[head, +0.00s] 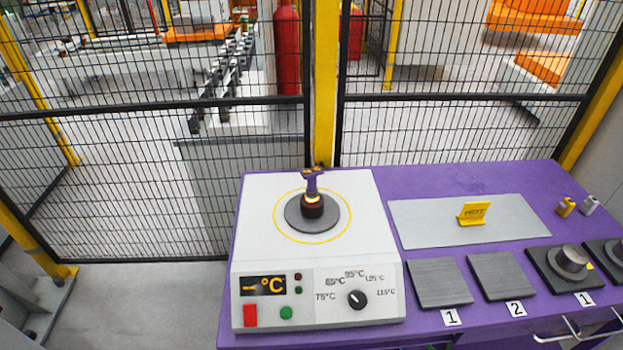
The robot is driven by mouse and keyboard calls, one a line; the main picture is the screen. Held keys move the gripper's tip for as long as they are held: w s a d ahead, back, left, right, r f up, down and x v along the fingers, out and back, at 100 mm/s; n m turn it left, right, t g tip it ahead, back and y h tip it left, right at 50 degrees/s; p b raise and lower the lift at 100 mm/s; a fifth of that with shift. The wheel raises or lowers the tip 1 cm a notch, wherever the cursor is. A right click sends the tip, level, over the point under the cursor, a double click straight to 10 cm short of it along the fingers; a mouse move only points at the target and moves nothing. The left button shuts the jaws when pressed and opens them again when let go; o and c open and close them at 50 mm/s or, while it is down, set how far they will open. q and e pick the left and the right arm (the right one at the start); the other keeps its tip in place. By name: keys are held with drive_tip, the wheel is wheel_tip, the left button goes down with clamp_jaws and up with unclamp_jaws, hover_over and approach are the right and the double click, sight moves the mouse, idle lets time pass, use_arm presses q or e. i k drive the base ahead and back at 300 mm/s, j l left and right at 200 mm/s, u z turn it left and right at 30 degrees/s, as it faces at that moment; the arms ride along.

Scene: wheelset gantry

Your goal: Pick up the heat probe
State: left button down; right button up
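A small upright tool with a purple top, a yellow band and a dark round base (312,190) stands on the grey round plate (330,222) of the white heater unit (360,190). It looks like the heat probe, though no label on it can be read. The heater has a display showing a dash and °C, a red and a green button, and a black dial (357,299) with temperature marks. Neither of my grippers is in view.
The purple bench (440,182) also holds a grey plate with a yellow HOT sign (473,213), square pads numbered 1 and 2, metal parts on dark blocks (571,262), and small yellow and grey pieces at right. A mesh fence (160,160) stands behind; floor at left is clear.

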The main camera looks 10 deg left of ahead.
sight(310, 174)
drive_tip(key=k+j, duration=0.1)
drive_tip(key=j, duration=0.7)
drive_tip(key=j+u, duration=0.1)
drive_tip(key=j, duration=0.7)
drive_tip(key=k, duration=0.05)
